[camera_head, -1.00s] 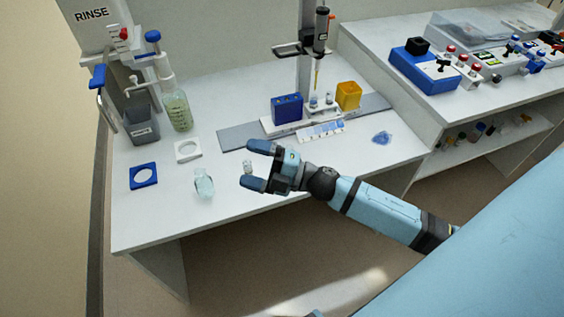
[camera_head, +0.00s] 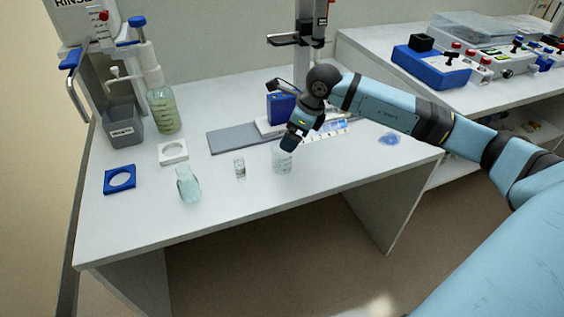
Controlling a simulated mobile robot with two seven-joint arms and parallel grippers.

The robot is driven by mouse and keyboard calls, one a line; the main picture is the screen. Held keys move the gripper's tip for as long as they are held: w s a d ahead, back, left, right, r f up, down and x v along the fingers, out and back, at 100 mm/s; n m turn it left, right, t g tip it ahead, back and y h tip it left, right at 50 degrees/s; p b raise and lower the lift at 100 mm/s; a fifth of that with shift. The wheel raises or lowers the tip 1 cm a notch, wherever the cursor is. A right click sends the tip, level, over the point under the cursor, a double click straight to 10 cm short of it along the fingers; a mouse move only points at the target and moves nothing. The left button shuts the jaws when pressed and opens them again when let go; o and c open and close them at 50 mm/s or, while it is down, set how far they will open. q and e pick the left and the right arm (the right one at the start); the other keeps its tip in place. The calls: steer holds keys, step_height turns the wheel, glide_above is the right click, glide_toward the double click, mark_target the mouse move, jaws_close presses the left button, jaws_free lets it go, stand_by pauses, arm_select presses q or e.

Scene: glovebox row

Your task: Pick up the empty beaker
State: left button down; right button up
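A clear glass beaker (camera_head: 282,161) stands on the white bench, near its middle. My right gripper (camera_head: 289,143) points down at the beaker's rim, with its dark blue fingertips overlapping the top of the glass. Only one side of the fingers shows clearly, so I cannot tell whether they are apart or closed, or whether they touch the glass. My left gripper is not in view.
A small glass vial (camera_head: 240,168) and a pale-filled bottle (camera_head: 188,185) stand left of the beaker. A blue rack (camera_head: 281,104) is behind. The bench front is clear.

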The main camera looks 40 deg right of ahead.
mark_target(281, 160)
steer(key=b+x, duration=0.1)
steer(key=x, duration=0.7)
steer(key=shift+w+a+f, duration=0.1)
steer(key=shift+w+a, duration=0.05)
steer(key=shift+a, duration=0.05)
steer(key=c, duration=1)
